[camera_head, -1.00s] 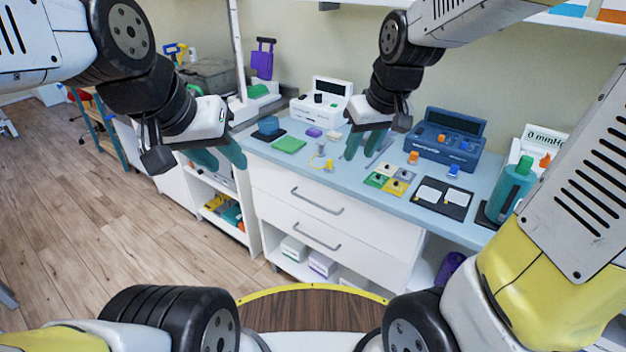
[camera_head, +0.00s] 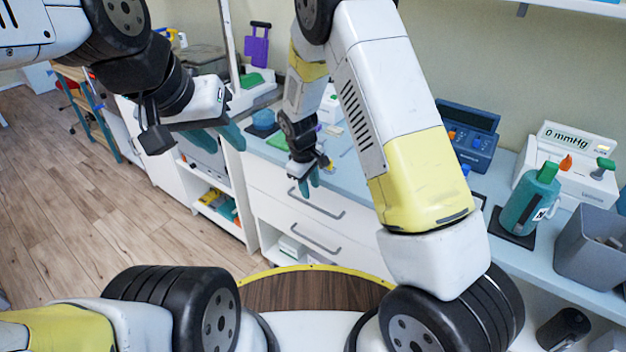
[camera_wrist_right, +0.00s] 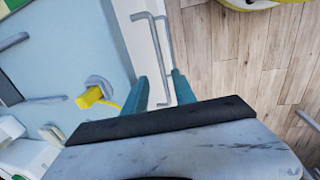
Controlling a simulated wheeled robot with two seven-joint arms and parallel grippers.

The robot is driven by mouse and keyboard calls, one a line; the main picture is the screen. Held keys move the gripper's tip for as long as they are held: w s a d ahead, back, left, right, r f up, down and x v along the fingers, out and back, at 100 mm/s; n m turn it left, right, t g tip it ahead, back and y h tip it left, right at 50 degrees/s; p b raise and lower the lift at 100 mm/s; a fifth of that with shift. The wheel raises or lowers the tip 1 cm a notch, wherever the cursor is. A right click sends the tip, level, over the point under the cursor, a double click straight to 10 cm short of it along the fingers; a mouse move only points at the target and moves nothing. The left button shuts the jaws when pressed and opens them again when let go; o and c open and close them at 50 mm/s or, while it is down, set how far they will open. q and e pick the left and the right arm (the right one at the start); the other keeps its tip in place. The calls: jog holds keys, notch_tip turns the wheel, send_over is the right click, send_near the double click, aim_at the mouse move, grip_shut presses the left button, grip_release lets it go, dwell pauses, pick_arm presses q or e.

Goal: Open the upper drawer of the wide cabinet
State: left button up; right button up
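The wide cabinet (camera_head: 352,238) is white with a pale blue top. Its upper drawer (camera_head: 270,182) looks shut, and its grey bar handle (camera_head: 325,210) runs across the front. My right gripper (camera_head: 309,188) is at this handle, fingers pointing down. In the right wrist view the handle (camera_wrist_right: 157,45) reaches between the two teal fingertips of the right gripper (camera_wrist_right: 160,88), which stand apart; contact is not clear. The lower drawer handle (camera_head: 312,240) is below. My left gripper (camera_head: 217,138) is open and empty, left of the cabinet. My right arm hides part of the cabinet.
A blue device (camera_head: 467,132), a teal bottle (camera_head: 530,198) and a grey bin (camera_head: 592,248) stand on the top. In the right wrist view a yellow object (camera_wrist_right: 90,97) lies near the top's edge. Open shelves (camera_head: 215,200) are at left; the wooden floor (camera_head: 90,225) there is clear.

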aim_at(313, 205)
jog(key=f, duration=0.4)
jog(key=w+f, duration=0.1)
jog(key=f, duration=0.2)
jog(key=shift+d, duration=0.35)
jog(key=shift+c, duration=0.2)
grip_shut()
dwell(0.9)
